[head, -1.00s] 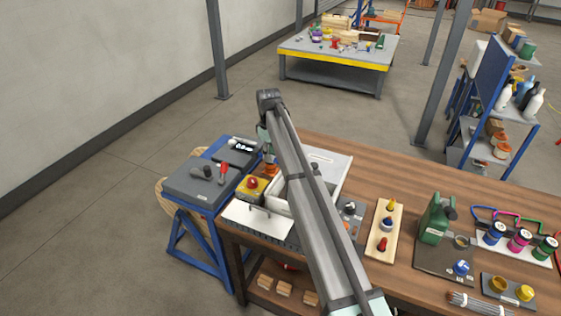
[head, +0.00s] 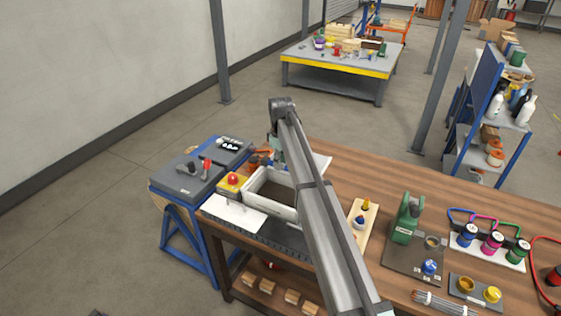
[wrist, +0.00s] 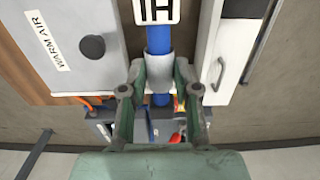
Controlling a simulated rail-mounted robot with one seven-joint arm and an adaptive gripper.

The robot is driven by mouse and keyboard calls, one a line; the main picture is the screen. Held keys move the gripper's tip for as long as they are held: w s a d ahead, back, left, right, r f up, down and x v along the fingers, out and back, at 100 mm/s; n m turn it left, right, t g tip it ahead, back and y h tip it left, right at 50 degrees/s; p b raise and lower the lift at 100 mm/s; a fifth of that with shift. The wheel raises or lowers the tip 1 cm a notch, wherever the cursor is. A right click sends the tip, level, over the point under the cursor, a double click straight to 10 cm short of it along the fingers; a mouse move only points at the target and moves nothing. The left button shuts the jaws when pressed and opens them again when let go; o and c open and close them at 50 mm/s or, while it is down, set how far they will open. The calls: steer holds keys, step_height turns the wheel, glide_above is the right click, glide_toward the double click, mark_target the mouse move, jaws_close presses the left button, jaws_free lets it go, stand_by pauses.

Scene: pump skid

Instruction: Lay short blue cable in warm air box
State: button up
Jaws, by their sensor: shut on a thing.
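My gripper (wrist: 159,78) is shut on the short blue cable (wrist: 158,38), with its fingertips on a pale grey sleeve around it. A white tag with black lettering hangs at the top of the wrist view. The warm air box (head: 252,196), an open white-walled box with a brown-grey inside, stands on the bench in the head view, partly behind my arm. Its grey lid (wrist: 75,45), marked WARM AIR and with a black knob, lies left of the gripper in the wrist view. In the head view my arm hides the fingers and cable.
A white panel (head: 232,214) with a handle lies in front of the box. A yellow box with a red button (head: 232,183) is left of it, beside a blue-framed stand (head: 180,185). A wooden peg board (head: 362,222) and green pump (head: 405,222) stand to the right.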

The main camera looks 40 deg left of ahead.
steer(key=shift+a+f, duration=0.15)
steer(key=shift+f, duration=0.45)
step_height(320, 180, down, 6)
steer(key=b, duration=0.3)
steer(key=shift+f, duration=0.2)
steer(key=shift+f, duration=0.4)
steer(key=shift+f, duration=0.35)
steer(key=shift+f+b, duration=0.8)
steer(key=shift+f, duration=0.9)
steer(key=shift+f, duration=0.35)
steer(key=shift+f+b, duration=0.45)
steer(key=shift+f, duration=0.75)
steer(key=o, duration=1.1)
